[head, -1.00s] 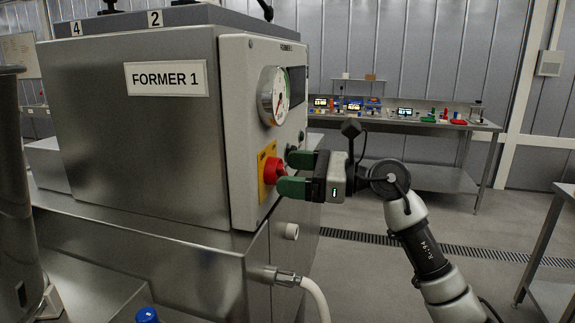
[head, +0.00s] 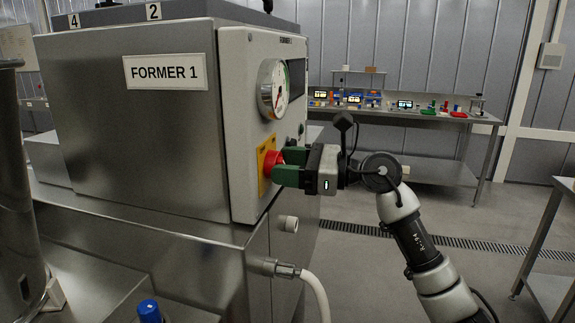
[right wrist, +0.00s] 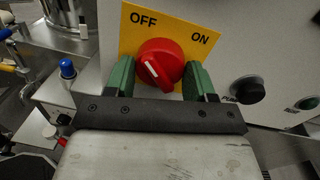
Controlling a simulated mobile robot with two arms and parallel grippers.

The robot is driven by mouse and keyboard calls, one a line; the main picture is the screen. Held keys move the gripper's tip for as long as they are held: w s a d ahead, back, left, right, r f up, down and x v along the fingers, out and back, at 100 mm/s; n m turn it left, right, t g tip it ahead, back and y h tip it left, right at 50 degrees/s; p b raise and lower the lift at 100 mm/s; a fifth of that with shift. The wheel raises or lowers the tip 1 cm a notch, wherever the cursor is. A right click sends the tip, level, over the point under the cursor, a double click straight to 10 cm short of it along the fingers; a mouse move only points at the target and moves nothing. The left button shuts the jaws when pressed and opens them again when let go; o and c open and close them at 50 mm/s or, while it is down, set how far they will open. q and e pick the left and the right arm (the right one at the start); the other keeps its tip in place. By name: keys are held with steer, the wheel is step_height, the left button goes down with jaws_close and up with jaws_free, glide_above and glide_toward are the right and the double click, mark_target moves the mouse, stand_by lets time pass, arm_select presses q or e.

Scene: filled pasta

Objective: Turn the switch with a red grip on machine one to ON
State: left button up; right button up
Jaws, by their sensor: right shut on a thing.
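Machine one is the steel box labelled FORMER 1 (head: 165,72), with a pale control panel on its right side. The red-grip switch (head: 271,162) sits on a yellow plate (head: 262,182) on that panel. In the right wrist view the red grip (right wrist: 165,55) shows below the words OFF and ON on the yellow plate (right wrist: 172,22). Its white mark slants up to the left, toward the OFF side. My right gripper (head: 281,166) is shut on the red grip; its green fingers (right wrist: 160,77) stand either side of it. My left gripper is out of view.
A pressure gauge (head: 272,90) is above the switch. A black button (right wrist: 250,91) and a green one (right wrist: 307,103) lie right of it. A hose (head: 315,292) hangs below. A blue-capped part (head: 149,310) is at the bottom. A bench (head: 410,118) stands behind.

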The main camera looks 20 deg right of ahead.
steer(key=m+p, duration=0.7)
steer(key=m, duration=0.1)
steer(key=m+t+p, duration=0.1)
steer(key=m+p, duration=0.5)
steer(key=m, duration=0.2)
steer(key=shift+r+p, duration=0.2)
steer(key=shift+p, duration=0.2)
steer(key=shift+f+m+t+p, duration=0.25)
steer(key=shift+m+t+p, duration=0.05)
steer(key=shift+m+p, duration=1.1)
steer(key=o, duration=0.9)
